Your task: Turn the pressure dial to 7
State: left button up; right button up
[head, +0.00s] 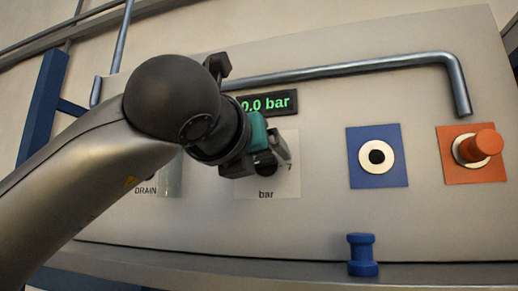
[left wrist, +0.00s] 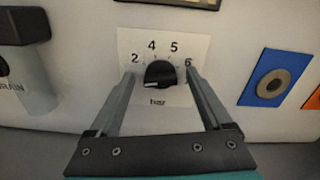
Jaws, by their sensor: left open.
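The pressure dial is a black round knob (left wrist: 158,74) on a white plate (left wrist: 177,43) marked "bar". The numbers 2, 4, 5 and 6 show in the left wrist view; a 7 shows at the plate's right in the head view. A small light mark on the knob faces lower left. My left gripper (head: 270,155) is open, its two fingers on either side of the knob; I cannot tell whether they touch it. In the head view the gripper hides most of the knob and plate. The display (head: 268,103) reads 0.0 bar. My right gripper is out of view.
A grey pipe handle (head: 350,70) runs above the dial. To the right are a blue plate with a round socket (head: 377,190) and an orange plate with an orange knob (head: 482,146). A blue peg (head: 362,255) stands on the ledge below. A DRAIN label (head: 145,190) is at left.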

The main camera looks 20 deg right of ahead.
pick_arm(q)
grip_shut()
dwell(0.8)
